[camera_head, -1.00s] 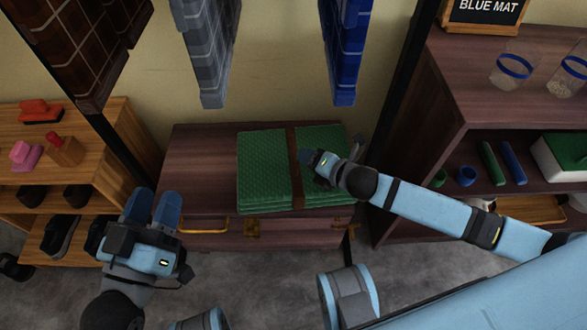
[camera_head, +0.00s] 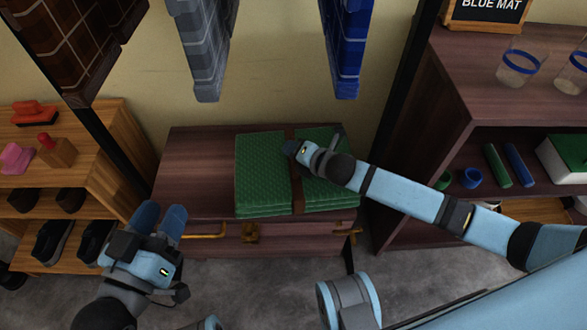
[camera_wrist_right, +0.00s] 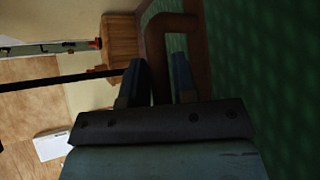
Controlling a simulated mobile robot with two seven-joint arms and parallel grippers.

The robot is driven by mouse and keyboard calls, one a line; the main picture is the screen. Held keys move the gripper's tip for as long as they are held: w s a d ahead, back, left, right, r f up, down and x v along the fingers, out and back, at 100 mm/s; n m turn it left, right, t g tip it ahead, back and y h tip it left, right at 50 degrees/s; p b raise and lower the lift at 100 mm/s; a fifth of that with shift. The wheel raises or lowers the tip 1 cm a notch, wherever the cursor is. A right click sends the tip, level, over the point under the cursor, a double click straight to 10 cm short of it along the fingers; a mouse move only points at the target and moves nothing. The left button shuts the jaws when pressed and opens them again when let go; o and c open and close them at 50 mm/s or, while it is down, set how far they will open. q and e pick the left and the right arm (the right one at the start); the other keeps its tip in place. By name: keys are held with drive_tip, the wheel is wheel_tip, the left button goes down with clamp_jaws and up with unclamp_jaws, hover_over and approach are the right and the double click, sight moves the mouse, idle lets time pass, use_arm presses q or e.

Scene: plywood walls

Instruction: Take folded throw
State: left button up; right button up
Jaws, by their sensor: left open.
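The folded throw (camera_head: 262,168) is green, textured and stacked in layers on a dark wooden chest. A brown strap (camera_head: 297,190) runs across its middle. My right gripper (camera_head: 290,150) is over the strap near the throw's centre. In the right wrist view, a brown strap handle (camera_wrist_right: 158,60) stands up between the fingers of my right gripper (camera_wrist_right: 162,78). The fingers are apart, with the handle between them and a gap beside it. The green throw (camera_wrist_right: 265,80) fills the right side there. My left gripper (camera_head: 160,222) is open and empty, in front of the chest's left end.
The chest (camera_head: 195,165) has bare top left of the throw. A shoe shelf (camera_head: 100,165) stands at left, and a dark shelf (camera_head: 450,90) with jars stands at right. A grey cloth (camera_head: 205,60) and a blue cloth (camera_head: 345,50) hang above.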

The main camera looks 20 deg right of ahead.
clamp_jaws()
drive_tip(key=shift+r, duration=0.1)
idle(1.0)
